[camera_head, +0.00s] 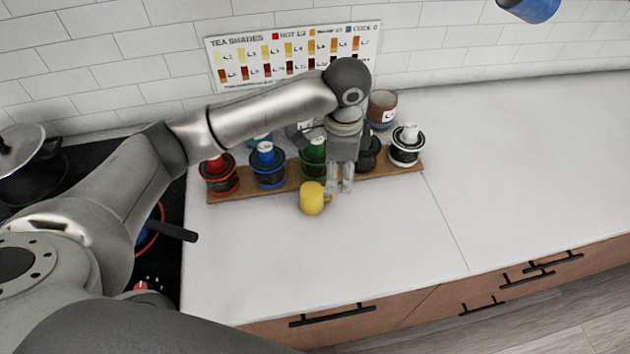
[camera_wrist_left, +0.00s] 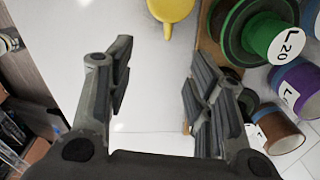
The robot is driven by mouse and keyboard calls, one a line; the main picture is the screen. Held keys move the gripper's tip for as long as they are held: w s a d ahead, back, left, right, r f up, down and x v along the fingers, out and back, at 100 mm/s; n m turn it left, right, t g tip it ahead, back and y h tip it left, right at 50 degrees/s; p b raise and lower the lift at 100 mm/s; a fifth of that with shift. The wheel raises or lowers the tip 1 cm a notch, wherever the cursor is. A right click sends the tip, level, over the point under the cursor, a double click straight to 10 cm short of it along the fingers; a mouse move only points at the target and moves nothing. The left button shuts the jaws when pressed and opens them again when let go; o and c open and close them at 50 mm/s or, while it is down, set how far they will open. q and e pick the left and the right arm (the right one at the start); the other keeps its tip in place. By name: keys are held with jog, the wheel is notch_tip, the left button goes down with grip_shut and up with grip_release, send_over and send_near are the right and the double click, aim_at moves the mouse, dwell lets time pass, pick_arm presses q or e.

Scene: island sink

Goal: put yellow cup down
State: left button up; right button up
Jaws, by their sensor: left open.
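The yellow cup (camera_head: 312,198) stands on the white counter (camera_head: 300,260), just in front of the wooden board with the jars. It also shows at the top of the left wrist view (camera_wrist_left: 170,10), partly cut off by the frame edge, with its handle pointing toward the gripper. My left gripper (camera_head: 339,190) is just to the right of the cup in the head view. Its fingers are apart and empty in the left wrist view (camera_wrist_left: 155,85), with bare counter between them. The cup is beyond the fingertips. My right gripper is not in view.
A wooden board (camera_head: 240,192) holds several jars with coloured lids, close behind the cup. Brown and purple cups show near the gripper in the wrist view. A stove with a pot (camera_head: 35,165) is at left. The counter's front and right are clear.

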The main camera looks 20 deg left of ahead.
aim_at(332, 204)
pick_arm(q)
jog(key=f, duration=0.2)
jog(key=f+p, duration=0.1)
jog(key=f, duration=0.1)
jog(key=shift+s+f, duration=0.1)
jog(key=shift+s, duration=0.25)
jog(key=shift+w+f, duration=0.1)
jog(key=shift+f, duration=0.2)
jog(key=shift+w+a+f, duration=0.1)
jog(key=shift+f, duration=0.2)
jog(key=f+p, duration=0.1)
jog(key=f, duration=0.2)
jog(key=shift+w+a+f+p, duration=0.1)
jog(key=shift+a+f+p, duration=0.2)
jog(key=shift+a+p, duration=0.1)
jog(key=shift+f, duration=0.55)
jog(key=shift+w, duration=0.1)
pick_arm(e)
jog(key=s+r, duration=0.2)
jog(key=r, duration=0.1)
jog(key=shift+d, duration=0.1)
pick_arm(q)
jog(key=c, duration=0.4)
grip_shut()
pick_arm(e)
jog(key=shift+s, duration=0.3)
